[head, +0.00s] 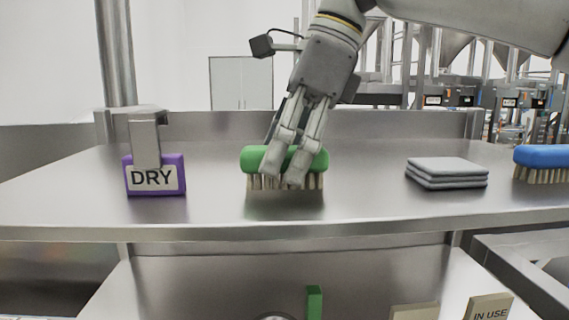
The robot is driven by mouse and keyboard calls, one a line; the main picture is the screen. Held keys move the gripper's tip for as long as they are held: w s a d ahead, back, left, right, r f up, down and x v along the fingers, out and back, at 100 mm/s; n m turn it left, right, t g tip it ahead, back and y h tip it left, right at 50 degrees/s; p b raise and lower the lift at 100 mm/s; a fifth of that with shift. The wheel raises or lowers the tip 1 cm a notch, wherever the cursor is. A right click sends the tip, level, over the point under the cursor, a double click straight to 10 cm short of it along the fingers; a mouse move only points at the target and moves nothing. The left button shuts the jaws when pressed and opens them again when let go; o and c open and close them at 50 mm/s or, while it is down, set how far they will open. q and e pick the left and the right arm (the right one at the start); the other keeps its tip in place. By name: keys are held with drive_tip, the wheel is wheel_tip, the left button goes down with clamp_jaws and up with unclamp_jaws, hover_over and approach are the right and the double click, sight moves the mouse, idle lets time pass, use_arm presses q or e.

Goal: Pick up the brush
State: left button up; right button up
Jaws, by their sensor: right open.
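A green brush (256,157) with pale bristles rests bristles-down near the middle of the steel table (210,208). My right gripper (284,180) comes down from above, its fingers in front of and over the brush's middle. The fingers hide part of the green back and some bristles. The fingers are open; whether they touch the brush is hard to tell. A second brush, blue (543,156) with pale bristles, stands at the right edge of the view. My left gripper is not in view.
A purple block marked DRY (154,178) with a metal bracket stands left of the green brush. A stack of folded grey cloths (447,172) lies to its right. The table front between them is clear. An IN USE sign (490,307) shows below the table's front edge.

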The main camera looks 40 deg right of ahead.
drive_tip(key=shift+s+a, duration=0.1)
drive_tip(key=shift+f, duration=0.25)
idle(0.4)
drive_tip(key=c, duration=1.2)
drive_tip(key=shift+r, duration=0.2)
